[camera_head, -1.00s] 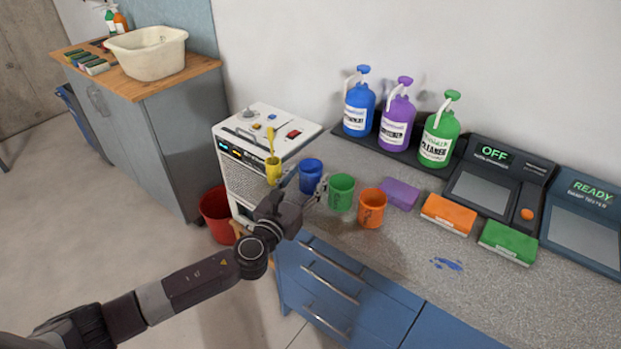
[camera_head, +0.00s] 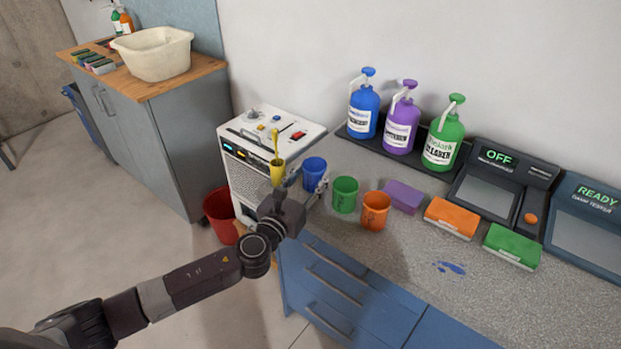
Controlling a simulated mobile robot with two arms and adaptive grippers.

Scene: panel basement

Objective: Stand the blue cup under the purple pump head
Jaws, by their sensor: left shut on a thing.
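The blue cup (camera_head: 314,172) is at the left end of the grey counter, beside the white machine. My left gripper (camera_head: 308,184) is around it, shut on it, with a finger showing at its right side; the cup's lower part is partly hidden by the gripper. Whether the cup clears the counter is hard to tell. The purple pump bottle (camera_head: 399,135) stands at the back, its purple pump head (camera_head: 409,84) with a white spout pointing left and forward. My right gripper is not in view.
A green cup (camera_head: 344,196) and an orange cup (camera_head: 374,213) stand right of the blue cup. Purple (camera_head: 403,197), orange and green sponges lie further right. Blue (camera_head: 363,110) and green (camera_head: 442,140) pump bottles flank the purple one on a dark tray.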

